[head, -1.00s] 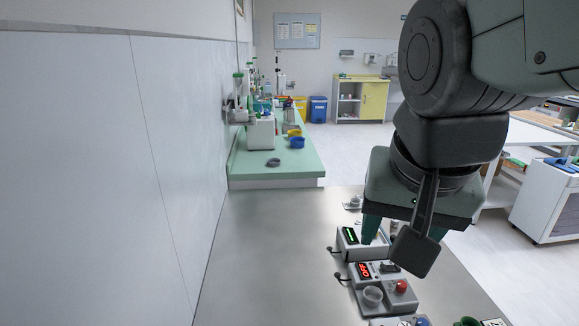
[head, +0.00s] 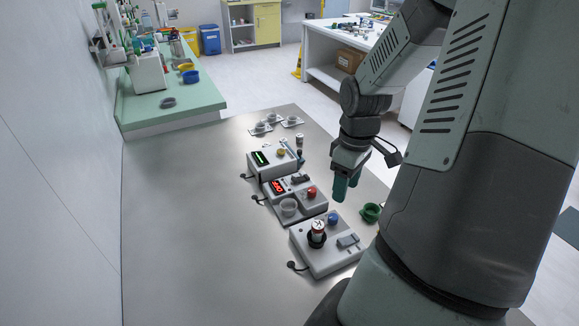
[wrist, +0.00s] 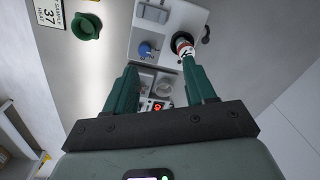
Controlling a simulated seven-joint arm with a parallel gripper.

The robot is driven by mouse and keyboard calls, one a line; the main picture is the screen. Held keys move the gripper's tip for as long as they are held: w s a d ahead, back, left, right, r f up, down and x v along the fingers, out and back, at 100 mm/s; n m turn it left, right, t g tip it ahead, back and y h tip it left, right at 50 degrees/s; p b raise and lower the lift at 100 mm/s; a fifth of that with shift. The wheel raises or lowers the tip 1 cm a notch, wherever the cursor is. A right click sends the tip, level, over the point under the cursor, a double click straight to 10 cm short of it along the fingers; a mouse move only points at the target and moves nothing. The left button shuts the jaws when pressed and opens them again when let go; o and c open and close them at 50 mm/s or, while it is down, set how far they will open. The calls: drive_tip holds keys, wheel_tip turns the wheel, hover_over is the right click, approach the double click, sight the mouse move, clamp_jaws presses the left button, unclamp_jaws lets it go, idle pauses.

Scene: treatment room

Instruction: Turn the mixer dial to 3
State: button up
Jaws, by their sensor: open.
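A grey device (head: 325,262) at the front of the metal table carries a blue dial (head: 332,217), a small lever-like block and a black cup holding a red-and-white vial (head: 318,228). It looks like the mixer; its dial numbers are too small to read. In the wrist view the blue dial (wrist: 147,50) shows ahead of the fingers, left of the vial (wrist: 186,48). My gripper (head: 347,186) has its green fingers pointing down, apart and empty, above the table to the right of the devices and behind the blue dial. It touches nothing that I can see.
Behind it stand a device with a red display (head: 293,195) and red knob, and one with a green display (head: 272,160) and yellow knob. A green ring-shaped piece (head: 371,212) lies to the right. Small cups (head: 271,118) stand at the back. The table's left side is clear.

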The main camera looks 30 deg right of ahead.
sight(333, 216)
drive_tip(key=d+f+n+t+y, duration=0.3)
drive_tip(key=d+f+n, duration=0.1)
drive_tip(key=d+f, duration=0.1)
drive_tip(key=x, duration=0.7)
drive_tip(key=w+x, duration=0.1)
drive_tip(key=x, duration=0.3)
drive_tip(key=shift+w+d, duration=0.1)
clamp_jaws()
